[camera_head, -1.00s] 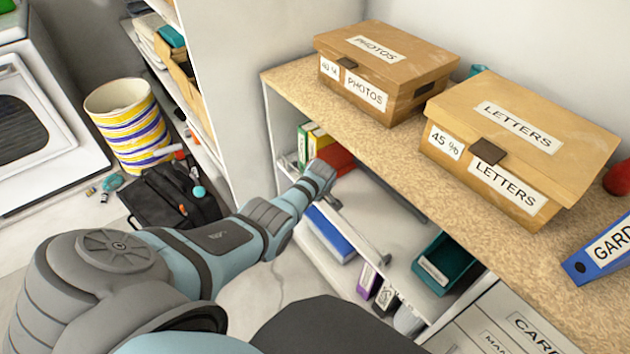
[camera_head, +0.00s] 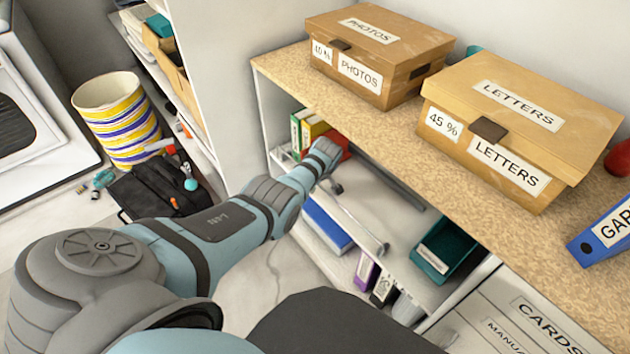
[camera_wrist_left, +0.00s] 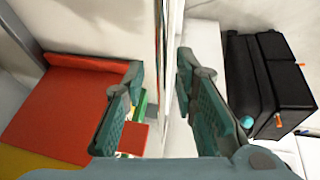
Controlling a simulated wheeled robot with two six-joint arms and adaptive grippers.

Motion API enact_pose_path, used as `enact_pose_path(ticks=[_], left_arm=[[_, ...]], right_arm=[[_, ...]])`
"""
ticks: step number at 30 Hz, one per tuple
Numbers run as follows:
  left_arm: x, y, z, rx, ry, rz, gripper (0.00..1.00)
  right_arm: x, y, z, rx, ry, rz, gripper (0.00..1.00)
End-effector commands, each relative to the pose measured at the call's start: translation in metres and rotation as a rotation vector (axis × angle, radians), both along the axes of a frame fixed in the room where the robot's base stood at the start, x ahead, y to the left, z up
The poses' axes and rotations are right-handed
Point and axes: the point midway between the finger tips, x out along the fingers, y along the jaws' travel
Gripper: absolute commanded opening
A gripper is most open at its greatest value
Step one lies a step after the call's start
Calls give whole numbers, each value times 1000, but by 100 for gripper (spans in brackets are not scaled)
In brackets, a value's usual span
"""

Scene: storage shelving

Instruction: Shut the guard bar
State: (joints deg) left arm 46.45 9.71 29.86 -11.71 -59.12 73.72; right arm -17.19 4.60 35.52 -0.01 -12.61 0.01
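The guard bar (camera_head: 362,226) looks like a thin grey rail along the front of the lower shelf, below the brown worktop; part of it is hidden by my left arm. My left gripper (camera_head: 330,152) is at the shelf's left part, close to the bar and a red object (camera_head: 341,146). Its fingers are hard to see in the head view. In the left wrist view my left gripper (camera_wrist_left: 160,95) is open, its two fingers apart. A thin upright edge passes between them; I cannot tell if it is the bar. My right gripper is not in view.
A photos box (camera_head: 385,62) and a letters box (camera_head: 510,130) stand on the worktop (camera_head: 400,140). A teal tray (camera_head: 447,248) and several binders sit on the shelves. A black bag (camera_head: 160,185) and striped bin (camera_head: 118,115) stand on the floor at left.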

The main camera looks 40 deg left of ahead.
Motion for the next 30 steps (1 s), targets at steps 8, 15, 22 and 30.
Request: enact_pose_path(ticks=[8, 15, 22, 30], left_arm=[[0, 0, 1, 1, -1, 1, 26], [-5, -7, 23, 2, -5, 1, 26], [-22, -27, 77, 0, -4, -1, 26], [-32, -38, 109, 0, 0, 0, 26]], right_arm=[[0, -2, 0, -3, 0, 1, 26], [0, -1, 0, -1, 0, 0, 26], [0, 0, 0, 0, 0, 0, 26], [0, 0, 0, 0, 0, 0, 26]])
